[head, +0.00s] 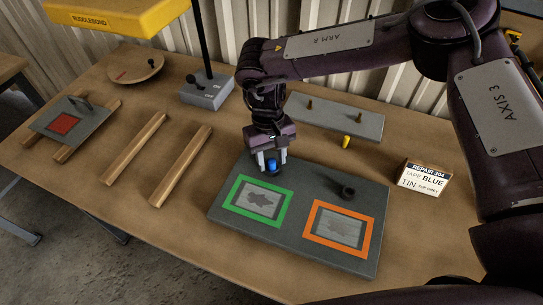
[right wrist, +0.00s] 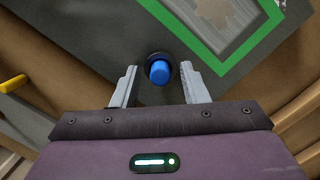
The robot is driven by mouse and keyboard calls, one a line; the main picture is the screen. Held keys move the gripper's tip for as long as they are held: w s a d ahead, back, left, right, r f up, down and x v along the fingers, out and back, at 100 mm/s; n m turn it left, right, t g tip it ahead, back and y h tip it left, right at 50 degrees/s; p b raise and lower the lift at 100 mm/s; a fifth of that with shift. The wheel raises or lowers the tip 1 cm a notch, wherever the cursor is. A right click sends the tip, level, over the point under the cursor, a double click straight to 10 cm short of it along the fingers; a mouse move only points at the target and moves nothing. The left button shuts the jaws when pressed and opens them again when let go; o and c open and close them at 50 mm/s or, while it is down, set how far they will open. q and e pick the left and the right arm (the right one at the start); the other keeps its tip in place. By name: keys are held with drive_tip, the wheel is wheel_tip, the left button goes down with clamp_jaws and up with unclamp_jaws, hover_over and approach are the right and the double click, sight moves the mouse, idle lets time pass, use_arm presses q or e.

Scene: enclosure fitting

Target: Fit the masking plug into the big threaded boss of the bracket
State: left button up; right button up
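The blue plug (head: 271,165) stands at the back left of the grey plate with green and orange frames (head: 300,195). In the right wrist view the blue plug (right wrist: 160,71) shows inside a dark ring (right wrist: 152,57); how deep it sits I cannot tell. My right gripper (head: 271,163) is over it, pointing down. In the right wrist view its fingers (right wrist: 159,71) are spread, with a gap on each side of the plug. A second, black ring-shaped boss (head: 347,190) rises from the plate above the orange frame. My left gripper is not in view.
A yellow plug (head: 346,142) lies behind the plate, near a grey board with two brass pegs (head: 335,118). Wooden rails (head: 180,165) and a red-marked plate (head: 65,122) lie left. A lamp post rises from a grey base (head: 207,88).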

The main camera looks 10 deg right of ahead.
drive_tip(key=shift+r, duration=0.45)
wheel_tip(320, 180, up, 11)
drive_tip(key=w+b, duration=0.1)
drive_tip(key=shift+w+a+r+b, duration=0.15)
drive_tip(key=shift+w+r+b, duration=0.05)
drive_tip(key=shift+w+b, duration=0.2)
